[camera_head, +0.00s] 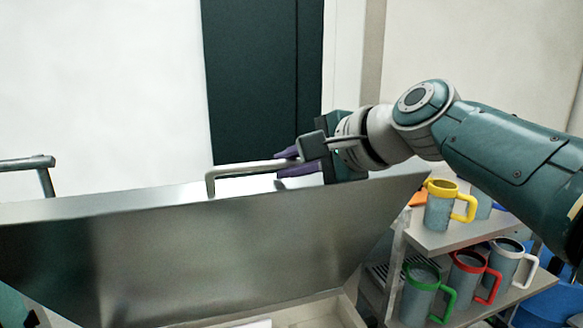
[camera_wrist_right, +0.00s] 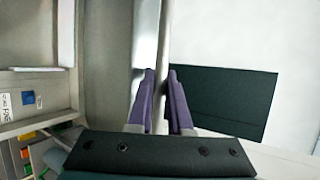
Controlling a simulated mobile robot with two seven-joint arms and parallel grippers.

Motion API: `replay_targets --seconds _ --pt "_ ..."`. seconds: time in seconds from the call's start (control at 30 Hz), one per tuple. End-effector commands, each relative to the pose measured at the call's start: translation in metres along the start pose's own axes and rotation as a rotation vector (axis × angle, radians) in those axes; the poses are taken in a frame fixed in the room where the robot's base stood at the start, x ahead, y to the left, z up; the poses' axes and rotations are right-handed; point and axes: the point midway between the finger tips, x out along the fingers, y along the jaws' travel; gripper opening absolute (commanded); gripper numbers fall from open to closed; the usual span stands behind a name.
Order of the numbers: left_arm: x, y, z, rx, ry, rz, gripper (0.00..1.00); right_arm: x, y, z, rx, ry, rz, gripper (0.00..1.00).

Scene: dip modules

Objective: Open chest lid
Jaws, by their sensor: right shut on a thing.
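The chest lid (camera_head: 200,255) is a broad shiny steel panel across the lower left of the head view. It is raised at a slant, with a strip of the pale chest rim (camera_head: 345,310) showing below it. A light bar handle (camera_head: 235,168) runs along its top edge. My right gripper (camera_head: 286,162) has its purple fingers around the right part of this handle and is shut on it. In the right wrist view the handle (camera_wrist_right: 164,35) passes between the fingers (camera_wrist_right: 160,76). Most of the chest interior is hidden. My left gripper is not in view.
A metal shelf cart (camera_head: 440,240) stands close to the lid's right edge. It holds a yellow-handled mug (camera_head: 440,207) above, and green (camera_head: 420,295), red (camera_head: 467,276) and white-handled mugs (camera_head: 505,262) below. A dark grey bar (camera_head: 28,163) rises at the far left.

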Motion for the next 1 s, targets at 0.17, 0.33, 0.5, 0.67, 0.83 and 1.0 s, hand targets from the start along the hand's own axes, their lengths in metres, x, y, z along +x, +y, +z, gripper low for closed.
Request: replay_targets --seconds 0.17,0.33,0.5,0.67,0.83,1.0 --pt "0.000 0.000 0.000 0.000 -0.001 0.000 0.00 0.000 0.001 0.000 0.000 -0.001 0.001 0.00" --pt "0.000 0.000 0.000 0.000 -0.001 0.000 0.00 0.000 0.001 0.000 0.000 -0.001 0.002 0.24" --pt "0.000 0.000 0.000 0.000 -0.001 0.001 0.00 0.000 0.001 0.000 0.001 -0.001 0.001 0.43" --pt "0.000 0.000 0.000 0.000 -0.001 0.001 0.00 0.000 0.002 0.000 0.001 0.000 0.002 0.47" --pt "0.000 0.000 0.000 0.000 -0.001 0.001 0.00 -0.001 0.002 0.000 0.001 0.000 0.004 0.47" --pt "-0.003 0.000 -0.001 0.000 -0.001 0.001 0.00 -0.010 0.001 -0.001 0.002 0.000 0.001 0.47"
